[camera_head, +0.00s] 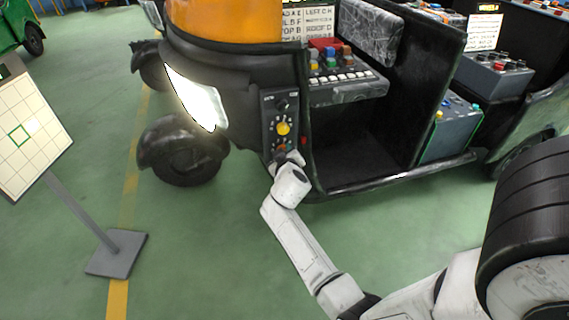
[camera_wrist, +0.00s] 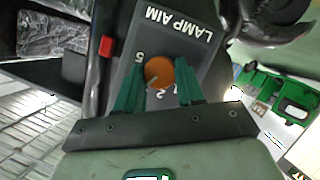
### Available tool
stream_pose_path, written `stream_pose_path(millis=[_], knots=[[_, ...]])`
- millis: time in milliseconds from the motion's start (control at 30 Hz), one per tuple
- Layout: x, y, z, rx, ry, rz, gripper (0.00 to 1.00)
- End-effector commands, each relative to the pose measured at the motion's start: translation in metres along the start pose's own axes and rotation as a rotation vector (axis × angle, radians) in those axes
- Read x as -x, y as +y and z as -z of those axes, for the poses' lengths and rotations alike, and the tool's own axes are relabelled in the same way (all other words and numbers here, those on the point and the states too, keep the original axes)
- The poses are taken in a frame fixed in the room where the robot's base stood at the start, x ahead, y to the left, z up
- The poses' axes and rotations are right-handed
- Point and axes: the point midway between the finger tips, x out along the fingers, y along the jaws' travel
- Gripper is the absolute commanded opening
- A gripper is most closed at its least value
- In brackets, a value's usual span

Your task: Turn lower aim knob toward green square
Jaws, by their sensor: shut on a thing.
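The lower aim knob (camera_wrist: 160,71) is a round orange knob on a dark panel with the upside-down words LAMP AIM in the wrist view. My gripper (camera_wrist: 159,84) has a green finger on each side of it and is shut on it. The green square (camera_head: 20,134) is an outline on a white grid board (camera_head: 38,150) at left. A small bright spot lies on the board, right of the square.
The rickshaw's lit headlamp (camera_head: 197,98) and front wheel (camera_head: 184,152) are left of the panel. A red button (camera_wrist: 105,46) sits beside the panel. The board's stand base (camera_head: 117,253) is on open green floor. A button console (camera_head: 345,85) is to the right.

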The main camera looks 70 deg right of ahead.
Motion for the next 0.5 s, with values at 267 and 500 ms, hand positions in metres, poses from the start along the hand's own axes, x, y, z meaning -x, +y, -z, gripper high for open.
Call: stream_pose_path(millis=[267, 500], knots=[[-0.0024, -0.0064, -0.0051, 0.243, 0.002, -0.101, 0.07], [-0.0024, -0.007, -0.0053, 0.443, 0.001, -0.184, 0.07]])
